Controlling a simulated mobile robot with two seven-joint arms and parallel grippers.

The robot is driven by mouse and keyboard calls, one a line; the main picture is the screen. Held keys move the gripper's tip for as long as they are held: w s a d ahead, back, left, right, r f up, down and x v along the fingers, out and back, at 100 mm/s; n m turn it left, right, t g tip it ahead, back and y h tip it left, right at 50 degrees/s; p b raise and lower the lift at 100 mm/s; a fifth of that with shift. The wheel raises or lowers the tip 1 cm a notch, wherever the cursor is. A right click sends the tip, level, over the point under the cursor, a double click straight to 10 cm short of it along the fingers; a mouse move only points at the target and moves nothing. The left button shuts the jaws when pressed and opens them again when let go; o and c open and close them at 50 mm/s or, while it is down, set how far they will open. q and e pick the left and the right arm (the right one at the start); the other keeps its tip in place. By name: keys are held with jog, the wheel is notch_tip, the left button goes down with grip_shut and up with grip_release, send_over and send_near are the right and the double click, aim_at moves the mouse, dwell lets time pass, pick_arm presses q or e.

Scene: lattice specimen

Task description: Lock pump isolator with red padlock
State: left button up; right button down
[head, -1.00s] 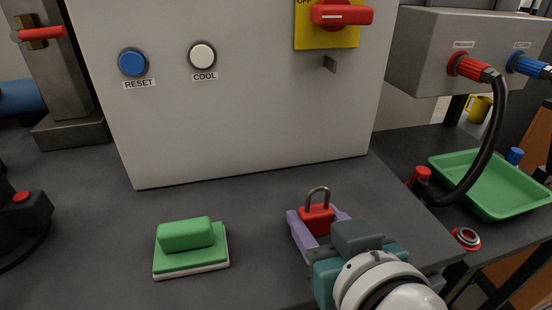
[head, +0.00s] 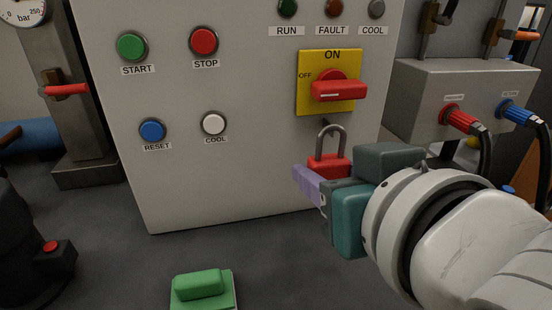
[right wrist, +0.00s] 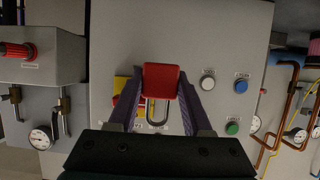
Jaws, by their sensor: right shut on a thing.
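The red padlock (head: 329,166) is upright with its grey shackle on top. My right gripper (head: 322,183) is shut on its red body and holds it above the bench, in front of the grey cabinet. In the right wrist view the padlock (right wrist: 161,79) sits between the purple fingers. The pump isolator (head: 338,91) is a red handle on a yellow plate, just above the shackle. The handle lies horizontal; OFF is marked at left, ON on top. The small tab below the plate is hidden around the shackle; I cannot tell whether they touch. My left gripper is out of view.
The grey cabinet (head: 185,185) carries START, STOP, RESET and COOL buttons left of the isolator.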

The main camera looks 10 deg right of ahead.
notch_tip(320, 180, up, 3)
jog(key=shift+f+p, duration=0.15)
jog(key=shift+p, duration=0.15)
jog(key=shift+w+d+f, duration=0.2)
jog(key=shift+f, duration=0.05)
jog(key=d+f+p, duration=0.1)
jog(key=d+f, duration=0.4)
jog(key=f, duration=0.3)
jog(key=shift+w+a+f+b, duration=0.15)
jog(key=shift+w+b, duration=0.35)
jog(key=shift+w, duration=0.9)
jog(key=shift+w+a+b, duration=0.1)
jog(key=shift+w+b, duration=0.35)
jog(key=shift+w, duration=0.9)
jog(key=c, duration=0.9)
grip_release()
jog(key=shift+c, duration=0.2)
jog(key=c, duration=0.6)
jog(key=shift+c, duration=0.2)
